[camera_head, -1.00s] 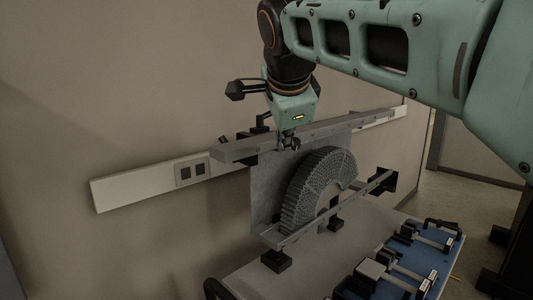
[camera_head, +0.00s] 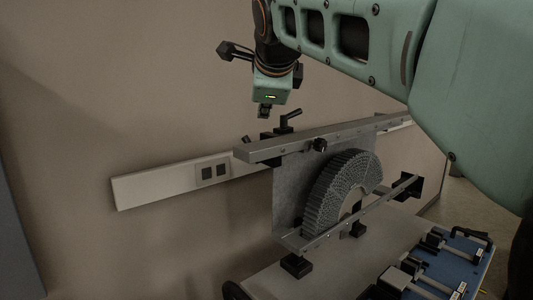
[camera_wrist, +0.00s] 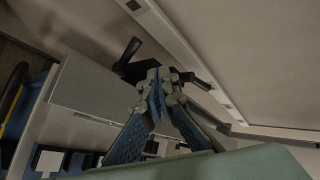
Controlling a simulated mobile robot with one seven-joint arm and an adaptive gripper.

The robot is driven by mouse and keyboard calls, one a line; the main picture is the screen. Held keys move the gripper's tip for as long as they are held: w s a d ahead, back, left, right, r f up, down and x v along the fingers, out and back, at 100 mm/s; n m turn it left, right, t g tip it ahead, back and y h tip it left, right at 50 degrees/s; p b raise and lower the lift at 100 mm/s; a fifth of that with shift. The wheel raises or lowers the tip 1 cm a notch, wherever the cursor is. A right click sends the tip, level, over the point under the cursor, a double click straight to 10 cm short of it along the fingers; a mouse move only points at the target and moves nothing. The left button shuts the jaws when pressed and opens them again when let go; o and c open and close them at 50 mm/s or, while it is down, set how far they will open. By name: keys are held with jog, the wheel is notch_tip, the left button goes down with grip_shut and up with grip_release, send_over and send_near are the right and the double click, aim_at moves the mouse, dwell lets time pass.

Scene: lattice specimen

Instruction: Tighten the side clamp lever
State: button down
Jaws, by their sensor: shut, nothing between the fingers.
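A grey lattice half-ring (camera_head: 330,195) stands upright against a grey plate (camera_head: 287,190) between an upper metal bar (camera_head: 300,144) and a lower rail (camera_head: 325,231). A black clamp lever (camera_head: 291,115) sticks up behind the upper bar near its left end. A black knob (camera_head: 320,145) sits on the bar's front face. Which of these is the side clamp lever, I cannot tell. My gripper (camera_head: 265,113) is shut and empty, above and left of the lever, apart from it. In the wrist view, its blue fingers (camera_wrist: 161,78) meet in front of dark clamp parts, with black handles (camera_wrist: 129,53) showing on both sides.
A pale wall rail with sockets (camera_head: 208,174) runs behind the fixture. The fixture stands on a grey table top (camera_head: 335,275). A blue tray (camera_head: 465,262) with black and metal clamps lies at the lower right.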

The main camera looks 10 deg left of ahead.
aim_at(243, 139)
jog(key=shift+n+g+h, duration=0.4)
jog(key=shift+n, duration=0.1)
jog(key=w+a+f, duration=0.1)
jog(key=f, duration=0.1)
jog(key=w+a+f, duration=0.1)
jog(key=a+f, duration=0.1)
jog(key=f, duration=0.1)
jog(key=a+f, duration=0.2)
jog(key=shift+w+a+f, duration=0.25)
jog(key=shift+w+f, duration=0.1)
jog(key=shift+w, duration=0.05)
jog(key=shift+s+d+r, duration=0.25)
jog(key=shift+d+r, duration=0.15)
jog(key=shift+d, duration=0.15)
jog(key=shift+w+a+f, duration=0.1)
jog(key=shift+w+f, duration=0.05)
jog(key=shift+f, duration=0.05)
jog(key=shift+r, duration=0.1)
